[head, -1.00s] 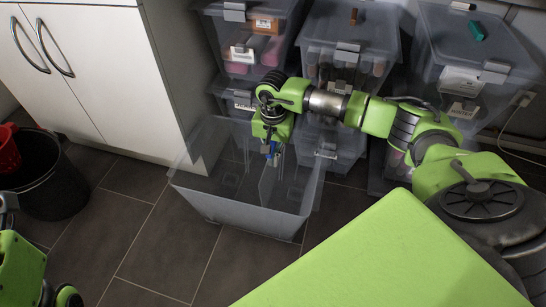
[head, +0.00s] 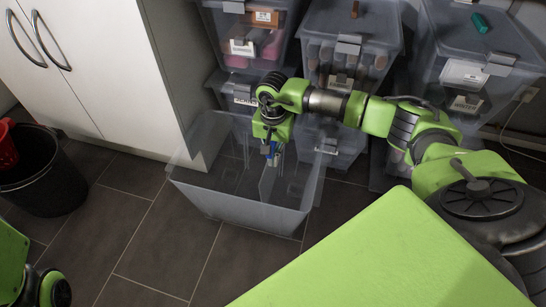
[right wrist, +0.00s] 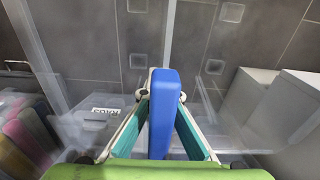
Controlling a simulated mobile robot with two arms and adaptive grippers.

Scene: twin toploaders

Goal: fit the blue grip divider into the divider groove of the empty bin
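The empty bin (head: 235,213) is a clear grey open tub on the floor in the head view. My right gripper (head: 271,155) is over its right half, pointing down. In the right wrist view the gripper (right wrist: 165,100) is shut on the blue grip (right wrist: 161,120), with a teal-padded finger on each side. The divider's clear panel (head: 268,182) hangs below the grip, inside the bin's outline. I cannot tell whether its edges sit in the groove. My left gripper is out of view; only part of my left arm shows at lower left.
Lidded clear bins (head: 350,50) are stacked behind the empty bin. A white cabinet (head: 110,75) stands to its left. A black bucket (head: 45,185) with a red item (head: 6,147) is at far left. Tiled floor (head: 150,240) is free in front.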

